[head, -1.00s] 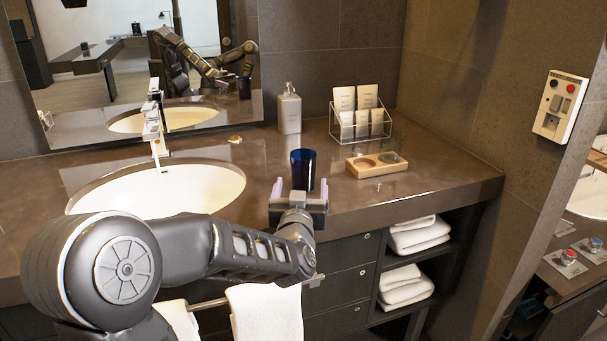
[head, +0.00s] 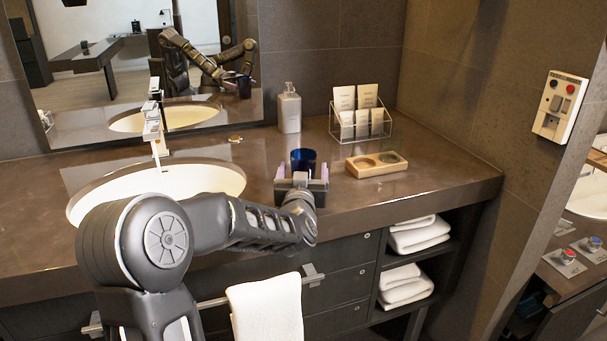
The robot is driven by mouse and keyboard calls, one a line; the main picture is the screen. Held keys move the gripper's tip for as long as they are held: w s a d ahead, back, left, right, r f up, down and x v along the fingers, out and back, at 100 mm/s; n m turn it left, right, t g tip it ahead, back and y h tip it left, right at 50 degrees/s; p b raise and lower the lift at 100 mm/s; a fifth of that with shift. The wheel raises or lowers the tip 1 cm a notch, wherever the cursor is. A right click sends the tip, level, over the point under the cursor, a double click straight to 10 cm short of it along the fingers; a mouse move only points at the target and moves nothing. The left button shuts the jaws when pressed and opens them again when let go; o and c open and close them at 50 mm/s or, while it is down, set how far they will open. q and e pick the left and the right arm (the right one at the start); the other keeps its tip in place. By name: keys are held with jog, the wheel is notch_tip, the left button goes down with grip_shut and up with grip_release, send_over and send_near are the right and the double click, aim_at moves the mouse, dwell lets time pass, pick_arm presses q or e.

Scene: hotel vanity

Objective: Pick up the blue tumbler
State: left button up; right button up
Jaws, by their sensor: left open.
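The blue tumbler (head: 303,157) stands upright on the brown vanity counter, right of the sink. Its upper part shows; its lower part is hidden behind my left gripper. My left gripper (head: 302,172) is open, with one pale finger to each side of the tumbler in the picture. I cannot tell whether the fingers touch it. The arm reaches in from the left, over the front of the counter. My right gripper is not in view.
A wire rack (head: 361,135) with cards and a soap bottle (head: 289,108) stand behind. The sink (head: 215,181) and faucet (head: 153,130) are left. A towel (head: 265,308) hangs in front.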

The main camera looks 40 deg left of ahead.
pick_arm(q)
jog(key=shift+c, duration=0.2)
dwell(0.4)
jog(key=c, duration=1.6)
notch_tip(320, 180, up, 10)
jog(key=shift+r+p, duration=0.1)
jog(key=shift+p, duration=0.85)
